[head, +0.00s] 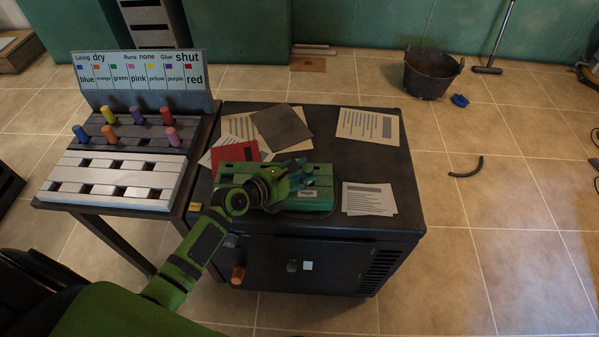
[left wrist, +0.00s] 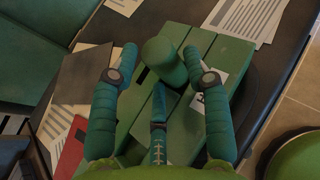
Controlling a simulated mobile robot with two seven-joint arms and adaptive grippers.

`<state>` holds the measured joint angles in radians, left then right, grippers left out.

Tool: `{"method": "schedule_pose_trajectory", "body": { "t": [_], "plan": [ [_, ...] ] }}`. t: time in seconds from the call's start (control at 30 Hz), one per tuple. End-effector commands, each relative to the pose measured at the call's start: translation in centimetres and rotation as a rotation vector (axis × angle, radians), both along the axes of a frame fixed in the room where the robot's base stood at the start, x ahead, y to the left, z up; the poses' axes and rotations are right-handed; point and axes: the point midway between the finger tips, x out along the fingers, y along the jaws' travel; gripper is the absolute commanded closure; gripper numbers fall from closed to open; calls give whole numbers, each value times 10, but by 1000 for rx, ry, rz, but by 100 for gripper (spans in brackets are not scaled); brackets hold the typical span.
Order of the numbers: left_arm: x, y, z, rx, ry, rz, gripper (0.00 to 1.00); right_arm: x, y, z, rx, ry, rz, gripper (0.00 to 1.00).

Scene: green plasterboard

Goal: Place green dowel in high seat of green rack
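The green rack (head: 318,203) lies on the black cabinet, with a white "High" label (head: 307,194) on its front. In the left wrist view, the green dowel (left wrist: 161,56) stands at the green rack (left wrist: 188,133), near the partly covered label (left wrist: 208,100). It looks slightly tilted from this angle; I cannot tell how deep it sits. My left gripper (head: 296,172) is over the rack. In the left wrist view its fingers (left wrist: 160,64) are spread around the dowel, with visible gaps. The dowel is hard to make out in the head view. My right gripper is not in view.
Papers (head: 368,125), a grey plate (head: 282,126) and a red card (head: 233,153) lie around the rack. A side table at left holds a white rack (head: 110,190), several coloured dowels and a label board (head: 140,75). A bucket (head: 432,74) stands on the floor.

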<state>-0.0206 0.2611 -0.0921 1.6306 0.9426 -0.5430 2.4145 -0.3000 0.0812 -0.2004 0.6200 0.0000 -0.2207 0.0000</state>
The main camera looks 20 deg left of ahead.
Motion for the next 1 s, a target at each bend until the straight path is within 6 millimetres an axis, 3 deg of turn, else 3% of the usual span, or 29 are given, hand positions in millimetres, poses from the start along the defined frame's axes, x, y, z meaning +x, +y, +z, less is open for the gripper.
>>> {"method": "schedule_pose_trajectory", "body": {
  "t": [0.37, 0.8, 1.0],
  "plan": [
    [-6, 2, 5, -1, 2, 1, 51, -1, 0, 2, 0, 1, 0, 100],
    [-78, 38, 39, 2, 2, -1, 51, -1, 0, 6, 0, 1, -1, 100],
    [-96, 48, 48, 0, 1, 0, 51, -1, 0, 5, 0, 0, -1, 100]
  ]
}}
